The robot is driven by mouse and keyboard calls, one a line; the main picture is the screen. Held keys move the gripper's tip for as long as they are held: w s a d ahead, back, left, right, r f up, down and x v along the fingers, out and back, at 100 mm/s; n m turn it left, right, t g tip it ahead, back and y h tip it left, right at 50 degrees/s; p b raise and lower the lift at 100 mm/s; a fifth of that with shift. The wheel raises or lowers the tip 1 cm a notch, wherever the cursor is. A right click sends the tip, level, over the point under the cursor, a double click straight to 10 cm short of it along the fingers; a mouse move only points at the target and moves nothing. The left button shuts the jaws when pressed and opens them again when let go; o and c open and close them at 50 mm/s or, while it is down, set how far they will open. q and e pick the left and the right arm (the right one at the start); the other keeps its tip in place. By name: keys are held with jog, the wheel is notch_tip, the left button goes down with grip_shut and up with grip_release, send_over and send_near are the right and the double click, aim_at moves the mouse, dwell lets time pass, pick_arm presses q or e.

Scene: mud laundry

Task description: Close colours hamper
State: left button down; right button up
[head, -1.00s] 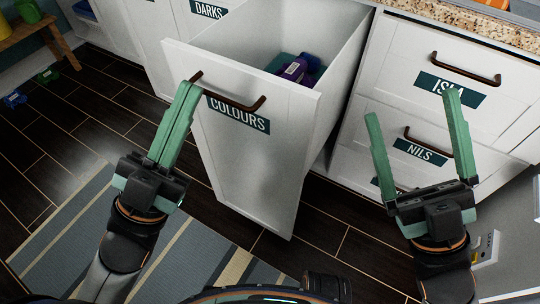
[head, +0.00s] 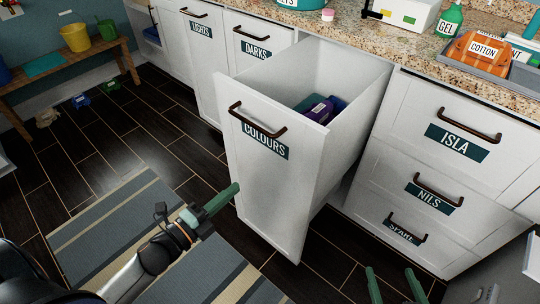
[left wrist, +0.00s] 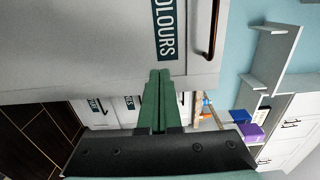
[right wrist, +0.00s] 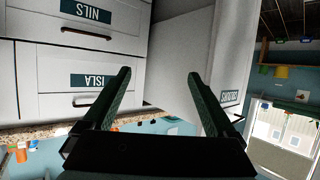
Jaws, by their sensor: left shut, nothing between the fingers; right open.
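The colours hamper is a tall white pull-out with a dark handle (head: 256,117) and a COLOURS label (head: 264,138). It stands open, pulled well out from the cabinet row, with purple, blue and green items (head: 319,108) inside. My left gripper (head: 237,187) is shut and empty, low by the left edge of its front panel (head: 268,190). In the left wrist view its fingertips (left wrist: 160,73) overlap the panel's edge; I cannot tell whether they touch. My right gripper (head: 391,271) is open and empty, low in front of the drawers. It also shows open in the right wrist view (right wrist: 159,73).
To the right are closed drawers labelled ISLA (head: 460,140) and NILS (head: 434,196). LIGHTS and DARKS (head: 256,49) fronts are closed at the left. A granite counter (head: 350,30) runs above. A striped rug (head: 120,225) lies on dark floor; a bench (head: 70,62) stands at far left.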

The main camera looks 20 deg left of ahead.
aim_at(277, 153)
pick_arm(q)
jog(key=b+x, duration=0.1)
jog(key=x, duration=1.1)
jog(key=shift+w+d, duration=0.2)
jog(key=shift+w, duration=0.1)
jog(key=shift+w+d, duration=0.2)
jog(key=shift+w, duration=0.3)
pick_arm(e)
notch_tip(277, 153, up, 8)
jog(key=w+n+t+y, duration=0.1)
jog(key=w+t, duration=0.1)
jog(key=t, duration=0.1)
jog(key=shift+w+r+t, duration=0.25)
jog(key=shift+w+t, duration=0.05)
jog(key=shift+t, duration=0.1)
jog(key=shift+w, duration=0.1)
